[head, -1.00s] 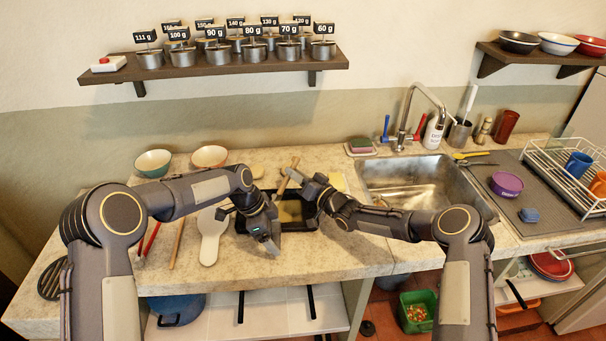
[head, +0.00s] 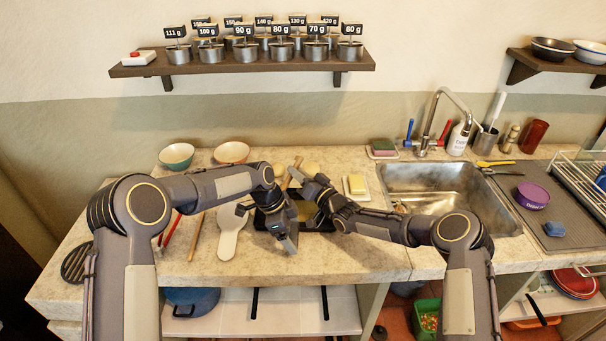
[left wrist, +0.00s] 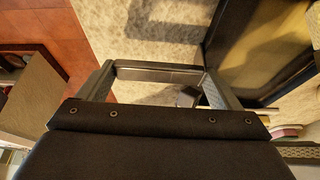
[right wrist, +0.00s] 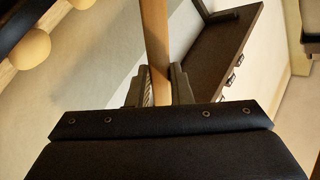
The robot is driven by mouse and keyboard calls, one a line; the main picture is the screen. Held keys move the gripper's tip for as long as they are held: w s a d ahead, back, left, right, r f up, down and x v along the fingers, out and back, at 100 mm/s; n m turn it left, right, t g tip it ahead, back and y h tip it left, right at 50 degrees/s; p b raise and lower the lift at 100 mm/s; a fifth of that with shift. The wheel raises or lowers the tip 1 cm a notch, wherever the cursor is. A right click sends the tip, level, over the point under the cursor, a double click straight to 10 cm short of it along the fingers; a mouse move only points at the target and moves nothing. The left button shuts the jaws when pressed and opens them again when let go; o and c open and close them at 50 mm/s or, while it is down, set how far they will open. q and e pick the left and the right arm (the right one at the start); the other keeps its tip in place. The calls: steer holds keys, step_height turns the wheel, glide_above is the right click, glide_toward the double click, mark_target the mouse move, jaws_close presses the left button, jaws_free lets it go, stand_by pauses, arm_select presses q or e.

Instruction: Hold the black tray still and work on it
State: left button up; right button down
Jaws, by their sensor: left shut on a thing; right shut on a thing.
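The black tray (head: 330,227) lies on the counter with a yellowish inside, and my grippers partly cover it. The left wrist view shows its dark rim and golden inside (left wrist: 262,55). My left gripper (head: 288,243) is at the tray's front left edge, its jaws shut with a wide gap between the fingers. A grey bar spans them; the exact contact with the tray is unclear. My right gripper (head: 302,180) is over the tray's back, shut on a wooden handle (head: 294,170). In the right wrist view this handle (right wrist: 155,35) runs between the fingers; its working end is hidden.
A white paddle-shaped board (head: 228,240) and a wooden stick (head: 195,238) lie left of the tray. Two bowls (head: 176,155) stand behind. A butter dish (head: 356,186) lies right of the tray, beside the sink (head: 435,190). The wall shelf (head: 240,66) with labelled weights hangs above.

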steer(key=shift+w+d, duration=0.8)
steer(key=shift+d, duration=6.9)
steer(key=shift+w+a, duration=0.15)
steer(key=shift+a, duration=2.4)
steer(key=shift+w+a, duration=0.15)
steer(key=shift+a, duration=2.4)
steer(key=shift+w+a, duration=0.15)
steer(key=shift+a, duration=2.4)
steer(key=shift+r, duration=0.1)
steer(key=shift+r, duration=2.95)
steer(key=shift+r, duration=1.5)
